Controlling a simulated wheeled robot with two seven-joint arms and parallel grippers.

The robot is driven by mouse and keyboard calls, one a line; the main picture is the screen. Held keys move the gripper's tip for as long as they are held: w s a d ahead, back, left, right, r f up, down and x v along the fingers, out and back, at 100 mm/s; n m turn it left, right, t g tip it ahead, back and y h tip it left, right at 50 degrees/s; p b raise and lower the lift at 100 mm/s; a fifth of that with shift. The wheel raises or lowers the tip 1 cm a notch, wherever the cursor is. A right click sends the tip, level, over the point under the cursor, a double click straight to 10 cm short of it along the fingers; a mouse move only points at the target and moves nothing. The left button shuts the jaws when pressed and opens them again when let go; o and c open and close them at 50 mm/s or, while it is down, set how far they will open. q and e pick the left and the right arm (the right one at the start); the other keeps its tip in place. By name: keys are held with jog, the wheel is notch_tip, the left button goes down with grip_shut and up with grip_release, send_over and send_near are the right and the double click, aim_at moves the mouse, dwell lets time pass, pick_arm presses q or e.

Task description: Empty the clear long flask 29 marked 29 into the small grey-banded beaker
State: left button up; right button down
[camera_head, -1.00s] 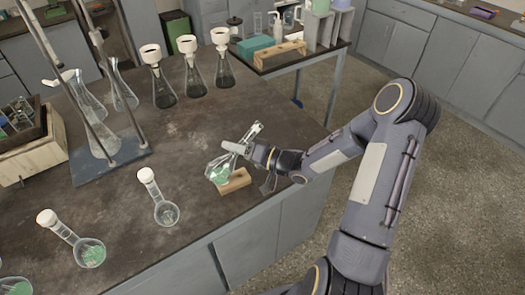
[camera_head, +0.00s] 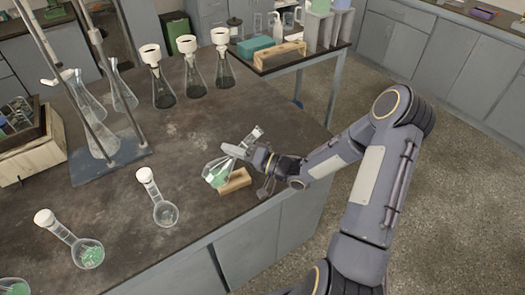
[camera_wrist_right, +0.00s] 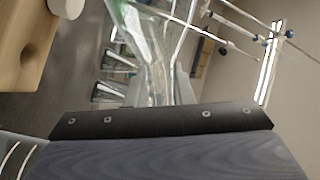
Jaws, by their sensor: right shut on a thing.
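My right gripper (camera_head: 246,153) is shut on the neck of a clear long-necked flask (camera_head: 215,173) with green contents in its round body. The flask leans, its neck up to the right and its body down to the left, beside and above a small wooden block (camera_head: 236,181). In the right wrist view the flask's clear glass (camera_wrist_right: 155,60) rises from behind the dark finger edge. The number 29 cannot be read. I cannot make out a small grey-banded beaker in either view. My left gripper is not in view.
Two white-stoppered round flasks, one clear (camera_head: 165,212) and one with green contents (camera_head: 88,252), stand at the front left. Several dark-filled conical flasks (camera_head: 194,82) stand at the back. A metal stand (camera_head: 118,158) is at left. The bench middle is clear.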

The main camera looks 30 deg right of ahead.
jog(key=shift+f+m, duration=0.35)
jog(key=shift+m, duration=0.05)
jog(key=shift+a+f+m+t+b, duration=0.1)
jog(key=shift+f+m+t+b, duration=0.45)
jog(key=shift+m+b, duration=0.35)
dwell(0.4)
jog(key=shift+r+m+t+b, duration=0.1)
jog(key=shift+m+t+b, duration=0.35)
jog(key=shift+m, duration=0.55)
jog(key=shift+d+r+m+t, duration=0.3)
jog(key=shift+r+m+t, duration=0.4)
jog(key=shift+m, duration=0.4)
dwell(2.3)
